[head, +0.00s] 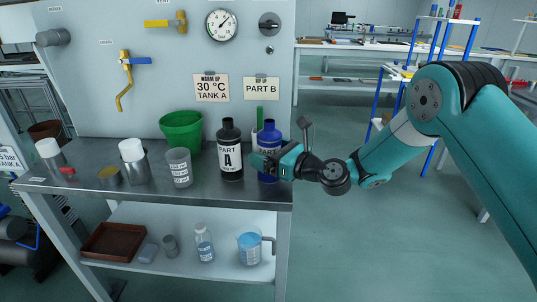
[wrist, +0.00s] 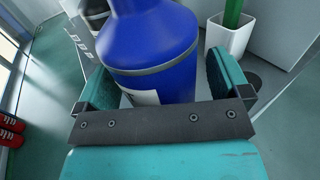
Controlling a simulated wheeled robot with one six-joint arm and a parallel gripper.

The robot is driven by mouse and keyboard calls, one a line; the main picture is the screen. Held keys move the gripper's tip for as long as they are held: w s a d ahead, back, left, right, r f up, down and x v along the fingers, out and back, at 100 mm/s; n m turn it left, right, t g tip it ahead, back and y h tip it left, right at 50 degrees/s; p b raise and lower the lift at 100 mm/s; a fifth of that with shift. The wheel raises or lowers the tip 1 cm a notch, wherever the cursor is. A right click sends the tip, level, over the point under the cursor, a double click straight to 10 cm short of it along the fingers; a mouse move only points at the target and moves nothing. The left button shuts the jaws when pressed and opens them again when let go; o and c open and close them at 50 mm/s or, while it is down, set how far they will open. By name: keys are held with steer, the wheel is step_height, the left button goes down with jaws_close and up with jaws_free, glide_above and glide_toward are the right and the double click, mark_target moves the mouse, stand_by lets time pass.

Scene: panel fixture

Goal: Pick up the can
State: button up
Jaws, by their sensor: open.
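A blue bottle-shaped can (head: 269,138) with a PART B label stands upright near the right end of the bench shelf. In the wrist view the blue can (wrist: 155,40) rises between the two teal fingers, its lower side near the palm bar. My gripper (head: 270,163) is open around it, with a finger on each side. A gap shows on the right side; contact on the left cannot be told. In the head view my gripper hides part of the can and its label.
A black PART A bottle (head: 230,150) stands close on the left. A white holder (wrist: 228,35) with a green stick is just behind the can. A green bucket (head: 181,130) and grey cup (head: 179,168) are farther left. The panel (head: 150,90) rises behind; open floor lies right.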

steer(key=shift+c, duration=0.4)
steer(key=c, duration=1.1)
steer(key=shift+c, duration=0.9)
steer(key=shift+r, duration=0.15)
